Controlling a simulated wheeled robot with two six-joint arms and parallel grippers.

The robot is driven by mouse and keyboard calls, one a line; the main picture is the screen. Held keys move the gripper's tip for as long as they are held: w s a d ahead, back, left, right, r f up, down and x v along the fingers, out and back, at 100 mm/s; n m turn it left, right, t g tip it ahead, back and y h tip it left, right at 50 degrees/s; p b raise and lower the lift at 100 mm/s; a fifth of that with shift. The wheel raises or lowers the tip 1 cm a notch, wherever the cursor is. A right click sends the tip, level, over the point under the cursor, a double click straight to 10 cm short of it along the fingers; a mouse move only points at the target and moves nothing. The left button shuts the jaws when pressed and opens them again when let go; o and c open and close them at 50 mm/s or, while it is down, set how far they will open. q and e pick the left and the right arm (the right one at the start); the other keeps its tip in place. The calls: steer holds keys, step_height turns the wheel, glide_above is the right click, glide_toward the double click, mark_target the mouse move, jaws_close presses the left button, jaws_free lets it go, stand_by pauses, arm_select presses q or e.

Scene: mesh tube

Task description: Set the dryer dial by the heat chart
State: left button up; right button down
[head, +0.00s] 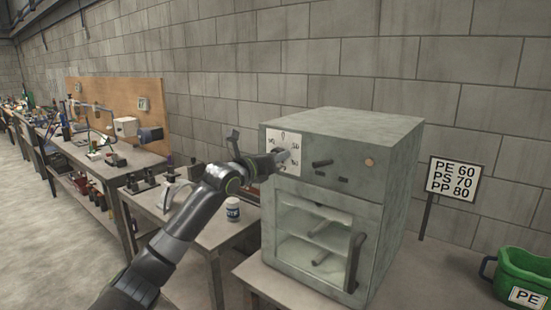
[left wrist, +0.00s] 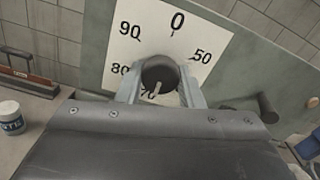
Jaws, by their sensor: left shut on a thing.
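The grey dryer (head: 390,150) stands on a bench, with a white dial plate (head: 272,138) at its upper left front. My left gripper (head: 285,157) reaches the plate from the left and is shut on the black dial knob (left wrist: 160,74), one finger on each side. The plate (left wrist: 187,22) reads 0 at top, 50 right, 90 and 80 left. The knob's white mark points down and slightly left, at a partly covered number that looks like 70. The heat chart (head: 454,181) reads PE 60, PS 70, PP 80. My right gripper is not in view.
A green bin (head: 525,275) labelled PE stands at the lower right. A black lever or knob (head: 322,163) sticks out right of the dial, and the door has a dark handle (head: 355,262). A white jar (head: 232,209) stands on the left bench.

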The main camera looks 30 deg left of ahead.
arm_select(q)
steer(key=shift+f+m, duration=0.2)
steer(key=shift+m, duration=0.1)
steer(key=o, duration=1)
steer(key=shift+r, duration=0.15)
steer(key=shift+c, duration=0.2)
steer(key=shift+s, duration=0.1)
